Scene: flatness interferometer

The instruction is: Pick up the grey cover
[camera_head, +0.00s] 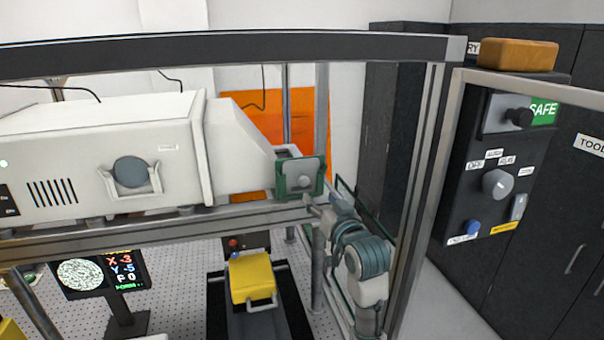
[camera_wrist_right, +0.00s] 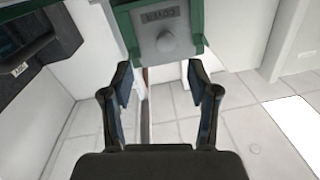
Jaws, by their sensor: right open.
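The grey cover (camera_head: 301,178) is a small plate with a round knob, set in a green frame (camera_head: 319,175) at the narrow end of the white instrument housing. In the right wrist view the grey cover (camera_wrist_right: 165,32) is upside down at the top, with a dark label and its knob. My right gripper (camera_head: 309,204) is just below and in front of the cover. In the wrist view its open fingers (camera_wrist_right: 159,70) are empty, short of the knob and apart from it. My left gripper is not in view.
A metal frame rail (camera_head: 230,47) runs above the white housing (camera_head: 100,160), with an upright post (camera_head: 416,170) right of my arm. A control panel (camera_head: 500,180) stands further right.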

